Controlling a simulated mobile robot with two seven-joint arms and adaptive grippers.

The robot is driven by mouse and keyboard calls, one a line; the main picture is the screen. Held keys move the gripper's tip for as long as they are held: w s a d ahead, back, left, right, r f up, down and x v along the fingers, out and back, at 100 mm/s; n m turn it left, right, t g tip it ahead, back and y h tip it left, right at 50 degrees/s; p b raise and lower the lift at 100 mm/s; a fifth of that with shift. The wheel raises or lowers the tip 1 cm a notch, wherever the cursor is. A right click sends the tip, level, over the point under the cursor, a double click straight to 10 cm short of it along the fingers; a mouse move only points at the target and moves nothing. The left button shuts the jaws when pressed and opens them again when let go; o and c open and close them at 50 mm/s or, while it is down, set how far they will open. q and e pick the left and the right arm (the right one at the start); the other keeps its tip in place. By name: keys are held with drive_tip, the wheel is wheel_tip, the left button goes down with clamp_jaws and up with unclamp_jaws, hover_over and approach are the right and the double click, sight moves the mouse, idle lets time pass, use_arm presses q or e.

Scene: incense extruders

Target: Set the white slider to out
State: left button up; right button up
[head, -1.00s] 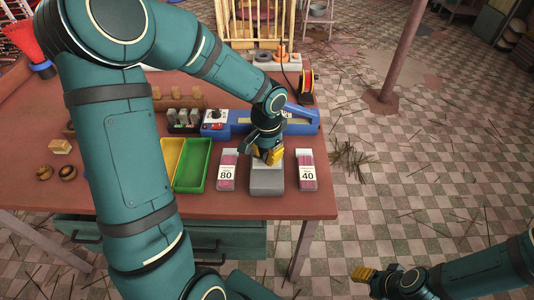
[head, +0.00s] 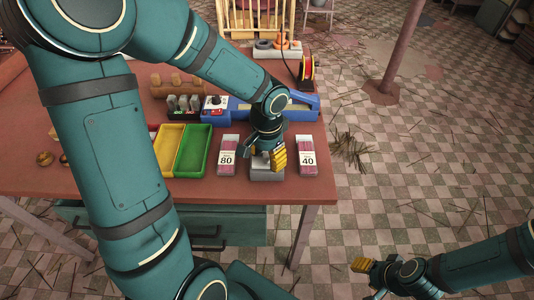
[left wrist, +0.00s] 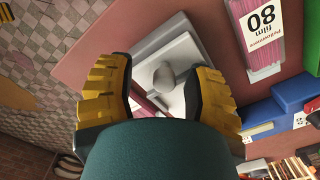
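A grey block (head: 267,172) lies near the table's front edge. In the left wrist view its pale top (left wrist: 180,58) carries a rounded light grey-white knob (left wrist: 164,76), which looks like the white slider. My left gripper (head: 264,156) is over the block. In the left wrist view its two yellow-padded fingers (left wrist: 160,80) are spread apart, with the knob in the gap and space on both sides. The gripper body hides the lower part of the block there. My right gripper (head: 366,281) is off the table at lower right, its fingers apart and empty.
Pink packs marked 80 (head: 227,158) and 40 (head: 307,158) flank the block closely. Green (head: 206,151) and yellow (head: 157,149) trays lie left. A blue device (head: 300,107) stands behind. The floor right of the table is clear of furniture nearby.

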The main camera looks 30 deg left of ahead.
use_arm(q)
drive_tip(key=shift+a, duration=0.1)
drive_tip(key=shift+w+r, duration=0.1)
drive_tip(key=shift+r, duration=0.25)
wheel_tip(320, 180, up, 11)
drive_tip(key=shift+r, duration=0.2)
idle(0.5)
